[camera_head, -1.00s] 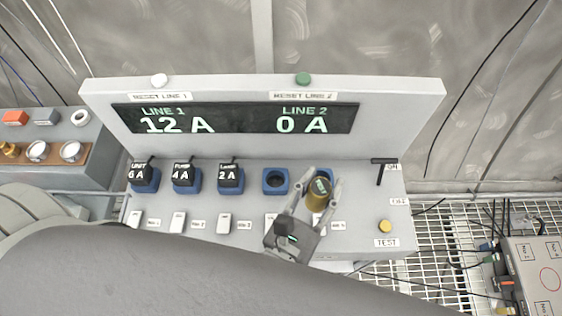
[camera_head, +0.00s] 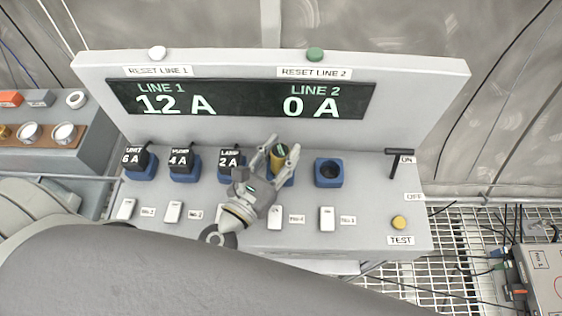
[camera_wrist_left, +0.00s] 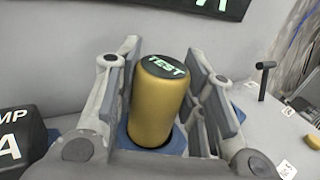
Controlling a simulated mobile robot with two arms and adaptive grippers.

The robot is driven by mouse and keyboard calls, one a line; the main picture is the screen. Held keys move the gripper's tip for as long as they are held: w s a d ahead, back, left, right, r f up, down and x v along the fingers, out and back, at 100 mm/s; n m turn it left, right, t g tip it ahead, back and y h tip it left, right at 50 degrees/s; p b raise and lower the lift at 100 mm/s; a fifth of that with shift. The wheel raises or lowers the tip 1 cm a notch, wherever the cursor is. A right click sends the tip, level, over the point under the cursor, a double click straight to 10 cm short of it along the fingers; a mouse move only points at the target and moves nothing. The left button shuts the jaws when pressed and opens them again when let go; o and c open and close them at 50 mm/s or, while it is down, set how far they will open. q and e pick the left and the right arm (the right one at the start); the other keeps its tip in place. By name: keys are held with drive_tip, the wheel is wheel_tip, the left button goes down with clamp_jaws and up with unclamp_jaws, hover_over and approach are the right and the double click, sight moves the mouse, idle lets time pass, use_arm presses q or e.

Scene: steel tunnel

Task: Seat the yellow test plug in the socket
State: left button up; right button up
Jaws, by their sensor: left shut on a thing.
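The yellow test plug (camera_head: 279,158) is a gold-yellow cylinder with a black top marked TEST; it fills the middle of the left wrist view (camera_wrist_left: 158,105). My left gripper (camera_head: 282,148) is shut on it, one finger on each side. The plug stands upright at the fourth blue socket from the left (camera_head: 289,182), whose blue rim shows around its base in the left wrist view (camera_wrist_left: 178,143). I cannot tell how deep the plug sits. The rightmost blue socket (camera_head: 328,173) is empty. My right gripper is not in view.
Black plugs marked 6 A (camera_head: 136,160), 4 A (camera_head: 181,160) and 2 A (camera_head: 230,158) stand to the left. White switches line the front. A black lever (camera_head: 398,153) stands by ON, above a yellow TEST button (camera_head: 399,222). The display (camera_head: 240,102) reads 12 A and 0 A.

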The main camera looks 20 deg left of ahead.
use_arm(q)
drive_tip(key=shift+f+b, duration=0.7)
drive_tip(key=shift+f, duration=0.55)
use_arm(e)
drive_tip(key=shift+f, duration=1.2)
use_arm(q)
drive_tip(key=shift+f, duration=0.2)
drive_tip(key=o, duration=1.1)
drive_tip(key=shift+c, duration=0.2)
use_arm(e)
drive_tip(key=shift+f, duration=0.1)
use_arm(q)
drive_tip(key=shift+r, duration=0.1)
drive_tip(key=shift+r, duration=0.15)
drive_tip(key=b+v, duration=0.2)
drive_tip(key=v, duration=0.3)
drive_tip(key=b+v, duration=0.3)
drive_tip(key=v, duration=0.2)
drive_tip(key=shift+s+f+b, duration=0.25)
drive_tip(key=shift+s+b, duration=0.1)
drive_tip(key=shift+s, duration=0.05)
drive_tip(key=shift+s+a+r, duration=0.2)
drive_tip(key=shift+s, duration=0.45)
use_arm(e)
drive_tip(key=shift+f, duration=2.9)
